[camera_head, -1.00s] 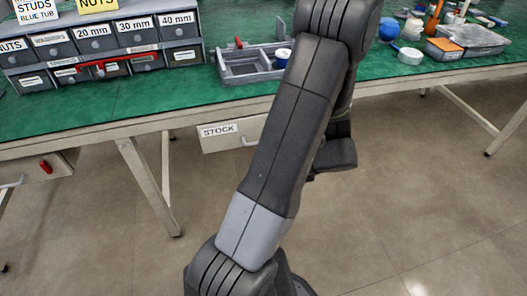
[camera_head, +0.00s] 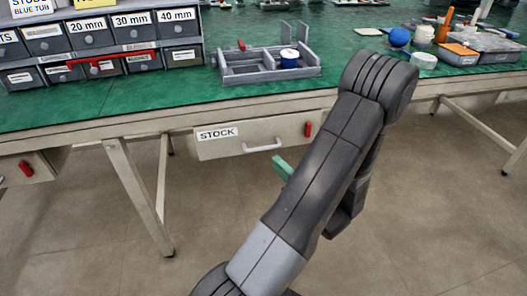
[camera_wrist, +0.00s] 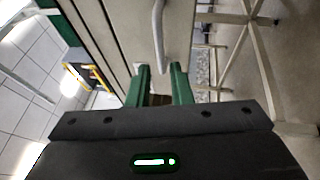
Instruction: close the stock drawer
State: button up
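The stock drawer (camera_head: 222,147) hangs under the green-topped bench, with a pale front, a STOCK label and a light bar handle (camera_head: 264,147). No inside of the drawer shows, and I cannot tell how far its front stands out. In the wrist view the drawer front (camera_wrist: 128,32) fills the upper middle, with the handle (camera_wrist: 158,38) ahead of the fingertips. In the head view one green finger (camera_head: 283,168) shows just below right of the handle; my arm hides the rest.
A red piece (camera_head: 308,129) sits on the drawer front's right side. Another drawer (camera_head: 38,168) is at the far left. A bench leg (camera_head: 138,196) stands left of the stock drawer. A grey divided tray (camera_head: 250,79) and part bins (camera_head: 98,70) stand on top.

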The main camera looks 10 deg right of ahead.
aim_at(263, 148)
jog(key=b+x, duration=0.1)
jog(key=x, duration=0.7)
jog(key=shift+w+b, duration=0.15)
jog(key=shift+b, duration=0.2)
jog(key=shift+c, duration=0.5)
grip_shut()
